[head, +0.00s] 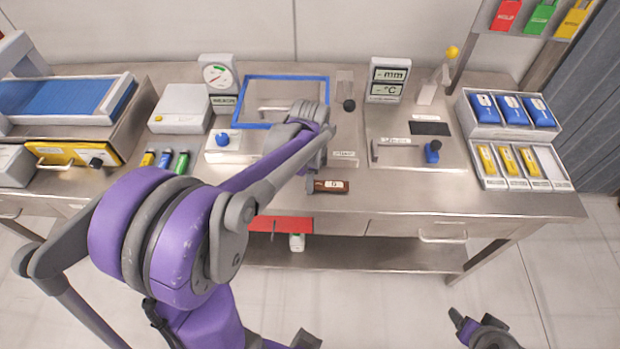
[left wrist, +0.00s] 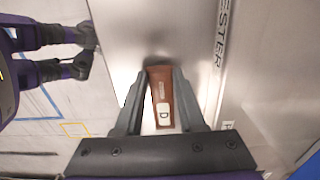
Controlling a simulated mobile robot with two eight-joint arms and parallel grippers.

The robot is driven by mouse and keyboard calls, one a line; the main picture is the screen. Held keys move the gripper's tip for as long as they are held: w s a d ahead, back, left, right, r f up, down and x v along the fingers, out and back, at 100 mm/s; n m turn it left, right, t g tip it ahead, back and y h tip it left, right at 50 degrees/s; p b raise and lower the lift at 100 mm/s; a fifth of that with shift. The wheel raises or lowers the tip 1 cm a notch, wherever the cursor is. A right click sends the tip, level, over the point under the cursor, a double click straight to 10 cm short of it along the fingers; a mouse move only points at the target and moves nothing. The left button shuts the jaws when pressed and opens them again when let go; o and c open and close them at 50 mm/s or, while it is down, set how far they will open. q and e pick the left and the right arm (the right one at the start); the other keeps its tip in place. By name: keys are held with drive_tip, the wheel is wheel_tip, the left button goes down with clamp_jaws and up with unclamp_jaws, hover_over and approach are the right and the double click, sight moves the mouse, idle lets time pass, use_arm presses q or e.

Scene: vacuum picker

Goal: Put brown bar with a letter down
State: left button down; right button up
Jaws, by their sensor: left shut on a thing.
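The brown bar (head: 332,186) has a white label with a letter, which reads D in the left wrist view (left wrist: 158,85). In the head view it is over the steel table near the front edge. My left gripper (head: 312,183) is shut on the bar. In the left wrist view its two fingers (left wrist: 161,88) flank the bar's sides. I cannot tell whether the bar touches the tabletop. My right gripper (head: 462,322) is low at the bottom right of the head view, away from the table; its jaws are unclear.
The steel table (head: 400,202) has a blue-outlined square (head: 285,77) at the back. A fixture with a blue knob (head: 433,152) stands to the right. A tray of blue packs (head: 511,110) and one of yellow bars (head: 508,160) are at far right. Small coloured bars (head: 164,159) lie left.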

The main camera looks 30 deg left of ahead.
use_arm(q)
drive_tip(key=shift+f, duration=0.15)
drive_tip(key=c, duration=1)
unclamp_jaws()
drive_tip(key=shift+f, duration=0.1)
drive_tip(key=o, duration=0.5)
drive_tip(key=shift+r, duration=0.25)
wheel_tip(320, 180, up, 12)
drive_tip(key=p, duration=0.1)
drive_tip(key=s+d+f+n+t, duration=0.5)
drive_tip(key=s+d+f+n, duration=0.2)
drive_tip(key=s+d+n, duration=0.3)
drive_tip(key=shift+s+d+n+t, duration=0.4)
drive_tip(key=shift+s+n, duration=0.4)
drive_tip(key=shift+s, duration=0.25)
